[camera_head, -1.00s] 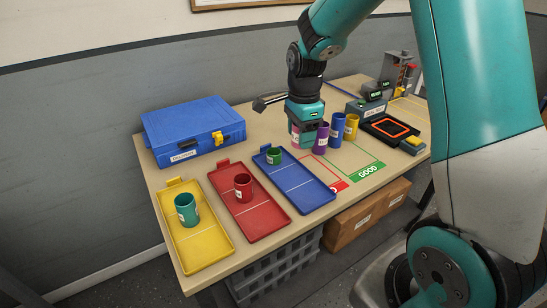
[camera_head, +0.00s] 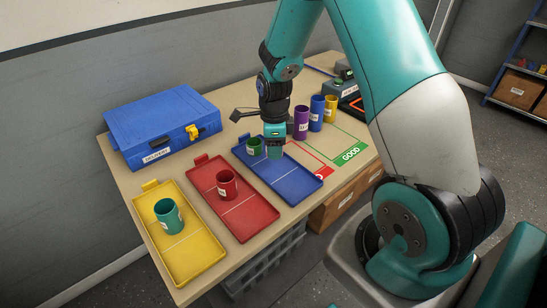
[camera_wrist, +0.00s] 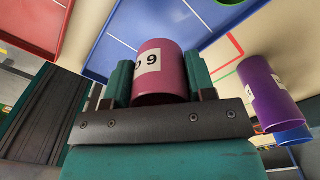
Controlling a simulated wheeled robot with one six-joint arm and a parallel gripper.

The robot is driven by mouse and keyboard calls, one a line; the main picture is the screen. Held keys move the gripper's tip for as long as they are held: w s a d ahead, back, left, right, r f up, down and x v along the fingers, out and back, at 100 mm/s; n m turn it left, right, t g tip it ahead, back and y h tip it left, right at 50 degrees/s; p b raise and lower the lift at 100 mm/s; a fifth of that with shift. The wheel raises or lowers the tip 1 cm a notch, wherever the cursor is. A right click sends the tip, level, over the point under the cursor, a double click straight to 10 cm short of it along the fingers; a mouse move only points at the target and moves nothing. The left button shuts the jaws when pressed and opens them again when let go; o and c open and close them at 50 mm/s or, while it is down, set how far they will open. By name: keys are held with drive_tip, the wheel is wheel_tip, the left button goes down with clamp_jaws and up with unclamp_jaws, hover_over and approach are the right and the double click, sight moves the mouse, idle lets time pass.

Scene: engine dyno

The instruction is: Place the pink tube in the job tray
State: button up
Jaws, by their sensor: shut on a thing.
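The pink tube (camera_wrist: 160,72) has a white label with a 9 on it and sits between the two fingers in the wrist view. My gripper (camera_wrist: 160,85) is shut on it. In the head view my gripper (camera_head: 274,152) is over the blue tray (camera_head: 292,182), and it hides the tube there. The yellow tray (camera_head: 194,255) holds a teal tube (camera_head: 168,216), and the red tray (camera_head: 243,218) holds a red tube (camera_head: 227,184). A green tube (camera_head: 254,147) stands in the blue tray, just left of my gripper.
Purple (camera_head: 301,122), blue (camera_head: 317,113) and yellow (camera_head: 330,108) tubes stand in a row right of my gripper. A blue case (camera_head: 160,125) lies at the back left. A green GOOD marking (camera_head: 350,154) is on the table at right.

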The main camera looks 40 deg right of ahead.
sight(274, 167)
drive_tip(key=shift+f, duration=2.4)
drive_tip(key=shift+f, duration=0.15)
drive_tip(key=o, duration=1)
drive_tip(key=shift+c, duration=0.2)
